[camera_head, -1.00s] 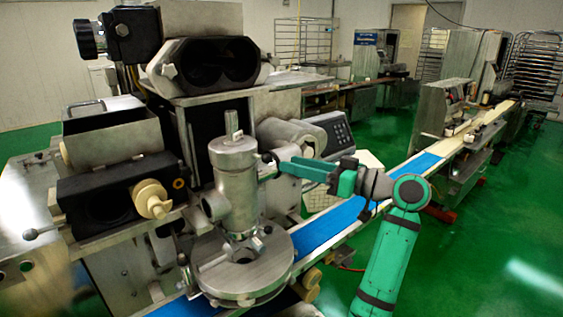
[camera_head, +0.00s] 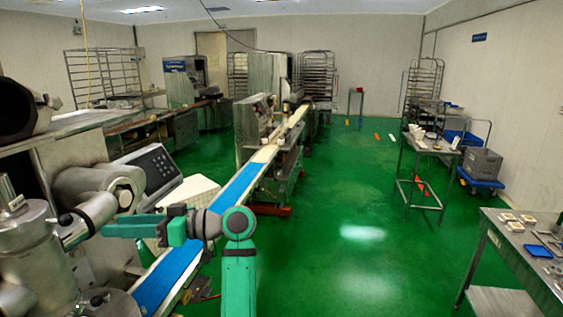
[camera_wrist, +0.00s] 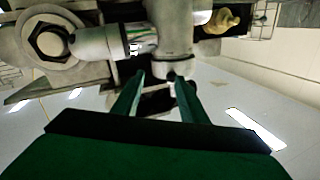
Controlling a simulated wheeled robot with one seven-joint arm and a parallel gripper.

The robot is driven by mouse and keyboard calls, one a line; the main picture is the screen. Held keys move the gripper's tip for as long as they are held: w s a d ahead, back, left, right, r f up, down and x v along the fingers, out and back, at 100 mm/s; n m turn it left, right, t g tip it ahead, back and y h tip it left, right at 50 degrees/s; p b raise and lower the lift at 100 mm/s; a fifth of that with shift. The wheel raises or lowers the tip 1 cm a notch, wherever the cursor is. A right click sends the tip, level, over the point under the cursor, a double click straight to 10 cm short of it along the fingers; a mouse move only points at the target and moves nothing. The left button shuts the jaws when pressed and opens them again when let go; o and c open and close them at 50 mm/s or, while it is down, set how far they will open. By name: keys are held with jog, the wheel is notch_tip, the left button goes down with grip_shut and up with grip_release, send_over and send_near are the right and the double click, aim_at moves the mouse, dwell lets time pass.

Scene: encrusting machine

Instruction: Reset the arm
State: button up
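My arm reaches in from the bottom of the head view, with my green gripper (camera_head: 72,228) pointing left at the encrusting machine (camera_head: 65,160). The fingers reach beside the machine's metal cylinder (camera_head: 28,245) and its horizontal tube (camera_head: 98,208); whether they touch is unclear. In the wrist view my gripper (camera_wrist: 160,76) has its two green fingers apart, with a gap between them. Metal machine parts lie just beyond the tips, including a pipe (camera_wrist: 100,45) and a large hex nut (camera_wrist: 50,41). I see nothing clearly held.
A blue conveyor belt (camera_head: 232,190) runs away beside my arm. A control panel (camera_head: 152,168) is on the machine. A small metal table (camera_head: 430,148) and a nearer table (camera_head: 515,262) with trays stand at right. The green floor (camera_head: 350,235) between is open.

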jog(key=w+d+f+m+t+h, duration=0.1)
jog(key=w+d+f+m+t, duration=0.15)
jog(key=f, duration=0.55)
jog(key=w+d+f+m+t, duration=0.15)
jog(key=f+m+t, duration=0.25)
jog(key=f, duration=0.4)
jog(key=w+d+f+m+t+h, duration=0.1)
jog(key=d+f+m+t, duration=0.15)
jog(key=f, duration=0.55)
jog(key=s+d+f+m+t+h, duration=0.35)
jog(key=d+f, duration=0.35)
jog(key=f, duration=0.3)
jog(key=s+d+f+m+t+h, duration=0.2)
jog(key=s+d+f+m+h, duration=0.15)
jog(key=d+f, duration=0.45)
jog(key=s+d+f+m+t+h, duration=0.1)
jog(key=s+d+f+h, duration=0.25)
jog(key=s+d, duration=0.45)
jog(key=s+d+f+m+t+h, duration=0.1)
jog(key=s+d+f+h, duration=0.3)
jog(key=s, duration=0.8)
jog(key=s+d+r, duration=0.2)
jog(key=s+r, duration=0.2)
jog(key=s, duration=0.4)
jog(key=s+d+r+n+t+h, duration=0.1)
jog(key=s+d+r, duration=0.1)
jog(key=s+r, duration=0.3)
jog(key=v, duration=0.4)
jog(key=shift+s+f, duration=0.25)
jog(key=shift+s, duration=0.1)
